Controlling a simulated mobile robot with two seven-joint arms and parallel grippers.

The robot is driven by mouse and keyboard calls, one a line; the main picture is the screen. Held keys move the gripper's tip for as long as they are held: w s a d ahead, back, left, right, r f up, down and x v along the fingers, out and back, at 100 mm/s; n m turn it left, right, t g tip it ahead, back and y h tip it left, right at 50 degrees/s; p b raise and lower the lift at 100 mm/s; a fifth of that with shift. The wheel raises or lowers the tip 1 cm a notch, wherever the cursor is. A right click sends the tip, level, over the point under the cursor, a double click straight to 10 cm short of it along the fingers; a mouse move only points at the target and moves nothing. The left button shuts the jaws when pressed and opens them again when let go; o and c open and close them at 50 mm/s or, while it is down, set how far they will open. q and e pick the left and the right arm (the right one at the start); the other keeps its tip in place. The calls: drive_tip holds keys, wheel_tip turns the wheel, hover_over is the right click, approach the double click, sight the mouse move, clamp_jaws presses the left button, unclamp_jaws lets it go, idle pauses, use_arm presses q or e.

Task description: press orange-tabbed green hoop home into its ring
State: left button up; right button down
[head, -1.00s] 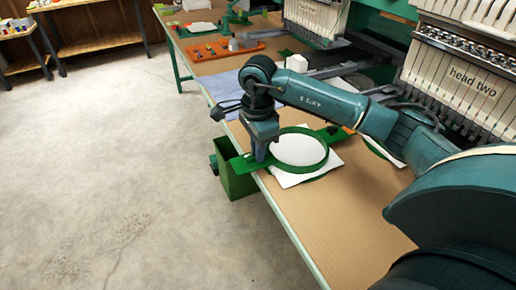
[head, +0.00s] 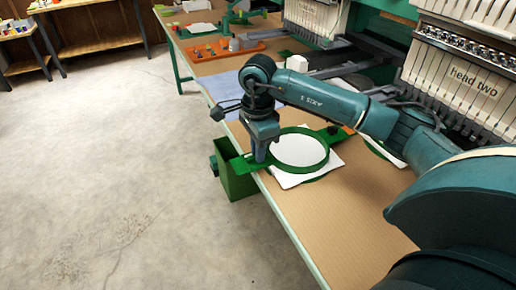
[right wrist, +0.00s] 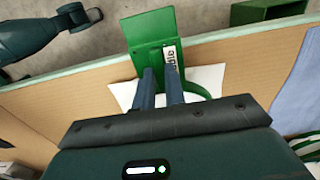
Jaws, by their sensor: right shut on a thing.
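The green hoop (head: 325,160) is a round frame with a flat arm at each end, lying over white cloth (head: 299,150) near the table's front edge. A small orange spot shows by its far arm. My right gripper (head: 261,158) points down and is shut on the hoop's near arm. In the right wrist view, my right gripper's fingers (right wrist: 159,75) stand on this green plate (right wrist: 150,40), which bears a partly hidden label. A bit of green shows under the cloth; I cannot tell how the hoop sits in its ring.
A green bin (head: 238,184) hangs at the table's front edge. A blue cloth (head: 222,88) and an orange tray (head: 222,49) lie farther along. The machine head marked "head two" (head: 470,80) stands at right. Bare cardboard-brown tabletop (head: 340,215) is free nearer me.

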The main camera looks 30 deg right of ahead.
drive_tip(key=shift+f+b, duration=0.35)
drive_tip(key=shift+f, duration=0.05)
idle(0.4)
drive_tip(key=c, duration=1.4)
unclamp_jaws()
wheel_tip(320, 180, up, 13)
drive_tip(key=shift+r+p, duration=0.1)
drive_tip(key=shift+p, duration=0.2)
